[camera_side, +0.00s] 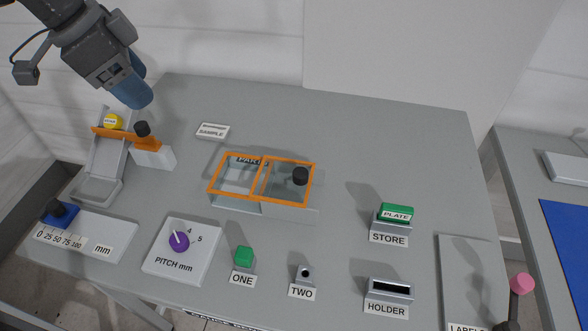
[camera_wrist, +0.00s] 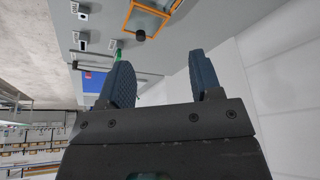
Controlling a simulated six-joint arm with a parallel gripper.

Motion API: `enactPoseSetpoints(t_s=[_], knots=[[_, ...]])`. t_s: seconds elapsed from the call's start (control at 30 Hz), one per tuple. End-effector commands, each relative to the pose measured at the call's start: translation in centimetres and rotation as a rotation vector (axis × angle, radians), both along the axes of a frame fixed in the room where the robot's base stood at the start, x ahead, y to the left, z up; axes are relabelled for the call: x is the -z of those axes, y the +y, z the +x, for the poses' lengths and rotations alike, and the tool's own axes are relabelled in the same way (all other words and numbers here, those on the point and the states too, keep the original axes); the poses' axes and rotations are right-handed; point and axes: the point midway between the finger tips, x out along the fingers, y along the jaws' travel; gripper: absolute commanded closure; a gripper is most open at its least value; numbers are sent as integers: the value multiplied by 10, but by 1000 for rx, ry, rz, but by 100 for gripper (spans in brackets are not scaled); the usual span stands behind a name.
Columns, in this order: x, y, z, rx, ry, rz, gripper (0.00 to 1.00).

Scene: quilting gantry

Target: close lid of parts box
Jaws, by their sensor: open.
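The parts box (camera_side: 237,203) is a pale, see-through box with an orange rim and an orange crossbar, near the middle of the table. Its left part looks uncovered, with part of a label visible inside. A greyish clear lid with a black knob (camera_side: 300,176) appears over the right part; its exact edges are hard to tell. In the wrist view the black knob (camera_wrist: 140,36) and orange rim (camera_wrist: 151,9) show at the top. My gripper (camera_side: 138,96) hangs high at the upper left, well away from the box. Its blue fingers (camera_wrist: 162,80) are apart and empty.
A SAMPLE label (camera_side: 212,131) lies left of the box. A pitch dial (camera_side: 180,241), green block (camera_side: 244,257) and PLATE store (camera_side: 396,213) stand nearer the front. The back right is clear.

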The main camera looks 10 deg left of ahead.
Motion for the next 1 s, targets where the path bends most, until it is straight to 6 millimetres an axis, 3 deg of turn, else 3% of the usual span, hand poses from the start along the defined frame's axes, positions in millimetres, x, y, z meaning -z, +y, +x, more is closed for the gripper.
enactPoseSetpoints(t_s=[0.03, 0.2, 0.4, 0.53, 0.77, 1.0], knots=[[10, -21, 16, 81, 12, 2, 41], [42, -84, 54, 345, 21, -6, 41], [83, -144, 74, 585, 17, -25, 41], [98, -163, 78, 662, 12, -34, 41], [115, -173, 79, 687, 11, -36, 41], [158, -190, 78, 685, 15, -36, 41]])
